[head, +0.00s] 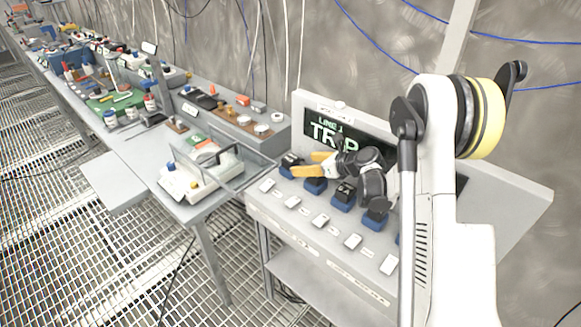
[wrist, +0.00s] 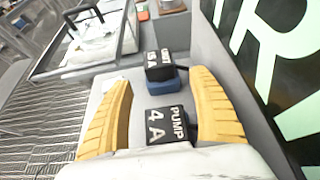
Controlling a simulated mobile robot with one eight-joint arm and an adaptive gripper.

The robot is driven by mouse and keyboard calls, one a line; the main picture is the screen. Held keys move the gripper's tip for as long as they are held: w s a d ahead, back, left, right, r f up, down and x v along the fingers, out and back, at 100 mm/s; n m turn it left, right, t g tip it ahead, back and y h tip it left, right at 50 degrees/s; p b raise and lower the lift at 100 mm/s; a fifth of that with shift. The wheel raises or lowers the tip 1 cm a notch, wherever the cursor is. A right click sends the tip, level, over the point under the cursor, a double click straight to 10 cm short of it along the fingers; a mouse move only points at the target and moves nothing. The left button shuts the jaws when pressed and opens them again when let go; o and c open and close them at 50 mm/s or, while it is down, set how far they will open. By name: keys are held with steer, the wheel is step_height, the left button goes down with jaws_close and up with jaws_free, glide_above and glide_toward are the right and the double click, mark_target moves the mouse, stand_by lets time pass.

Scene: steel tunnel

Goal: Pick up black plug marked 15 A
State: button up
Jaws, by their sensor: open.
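A black plug with white lettering (wrist: 160,66), apparently reading 15 A, sits in a blue socket beyond my fingertips in the wrist view. In the head view it is the leftmost plug (head: 291,159) on the grey panel. A second black plug, marked PUMP 4 A (wrist: 168,126), lies nearer, low between my yellow fingers. My gripper (head: 307,164) is open; in the wrist view its spread fingers (wrist: 162,79) stand either side of the row, with nothing clasped. In the head view my wrist hides part of the plug row.
More plugs in blue sockets (head: 342,205) continue to the right, with white blocks (head: 321,221) in front. A sign board reading TRIP (head: 326,130) stands close behind. A clear-sided box (head: 200,187) is on the bench to the left.

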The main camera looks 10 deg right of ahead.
mark_target(294, 160)
steer(key=shift+w+a, duration=0.25)
steer(key=shift+w, duration=0.1)
steer(key=x, duration=0.2)
steer(key=r+b+x, duration=0.1)
steer(key=x, duration=0.2)
steer(key=shift+w+a+f, duration=0.1)
steer(key=shift+w+a, duration=0.1)
steer(key=shift+w, duration=0.1)
steer(key=shift+s, duration=0.1)
steer(key=shift+c, duration=0.6)
steer(key=c, duration=1.2)
